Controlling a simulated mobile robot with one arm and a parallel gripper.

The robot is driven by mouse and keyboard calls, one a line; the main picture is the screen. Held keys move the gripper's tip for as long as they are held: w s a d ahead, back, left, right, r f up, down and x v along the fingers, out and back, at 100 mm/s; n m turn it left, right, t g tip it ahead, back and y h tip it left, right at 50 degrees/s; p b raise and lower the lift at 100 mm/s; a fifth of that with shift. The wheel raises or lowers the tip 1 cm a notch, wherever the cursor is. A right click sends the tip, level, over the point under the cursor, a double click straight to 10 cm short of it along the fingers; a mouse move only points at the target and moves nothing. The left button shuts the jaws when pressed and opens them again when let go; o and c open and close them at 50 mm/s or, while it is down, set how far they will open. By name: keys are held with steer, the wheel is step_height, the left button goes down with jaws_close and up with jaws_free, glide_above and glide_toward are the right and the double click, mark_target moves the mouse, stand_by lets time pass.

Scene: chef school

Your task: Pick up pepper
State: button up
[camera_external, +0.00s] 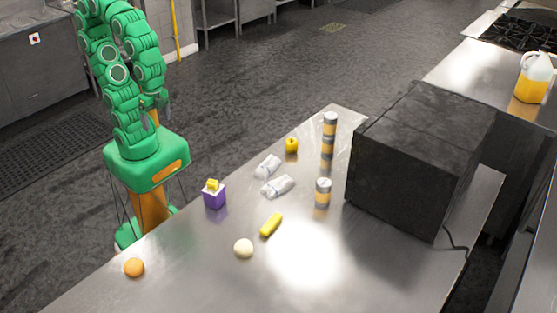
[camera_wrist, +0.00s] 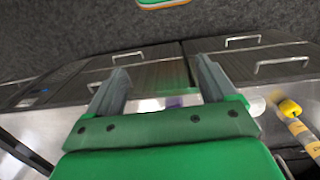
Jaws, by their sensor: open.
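No thing is clearly marked as the pepper. A small round yellow item with a dark top (camera_external: 291,145), possibly the pepper, rests at the table's far-left edge. A longer yellow item (camera_external: 271,224) lies nearer the middle. Banded grey-and-yellow canisters (camera_external: 323,193) stand on the table, with a taller stack behind; I cannot tell whether any holds pepper. My gripper, in the wrist view (camera_wrist: 160,82), is open with its fingers apart and nothing held. In the external view my arm is folded above my base, left of and apart from the table items.
The steel table (camera_external: 190,270) also bears a purple box (camera_external: 214,198), an orange (camera_external: 134,267), a pale ball (camera_external: 243,248) and white wrapped items (camera_external: 277,186). A large black box (camera_external: 420,155) blocks the right side. The near table area is largely clear.

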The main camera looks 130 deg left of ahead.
steer(key=w+d+r+n+t+h, duration=0.15)
steer(key=w+r+t, duration=0.25)
steer(key=w+r, duration=0.7)
steer(key=w+d+r+t+h, duration=0.1)
steer(key=w+d+r+t, duration=0.2)
steer(key=w+r, duration=0.8)
steer(key=w+a+f+n+t+h, duration=0.1)
steer(key=w+a+f+n+h, duration=0.15)
steer(key=w, duration=0.55)
steer(key=w+a+f+n+t+h, duration=0.1)
steer(key=w+a+f+n+t, duration=0.2)
steer(key=w, duration=0.5)
steer(key=n+t+y, duration=0.4)
steer(key=n, duration=1.7)
glide_above(291, 146)
steer(key=d, duration=0.5)
step_height(291, 146, down, 25)
steer(key=s+a+f+n+y, duration=0.1)
steer(key=s+a+f+n, duration=0.1)
steer(key=f+n, duration=0.1)
steer(key=s+a+f+n+y, duration=0.1)
steer(key=s+a+f+n, duration=0.1)
steer(key=s+f+n, duration=0.1)
steer(key=s+a+f+n+y, duration=0.2)
steer(key=s+f+n, duration=0.1)
steer(key=shift+s+a+g, duration=0.1)
steer(key=shift+s+g, duration=0.1)
steer(key=shift+g, duration=0.2)
steer(key=shift+x, duration=1.3)
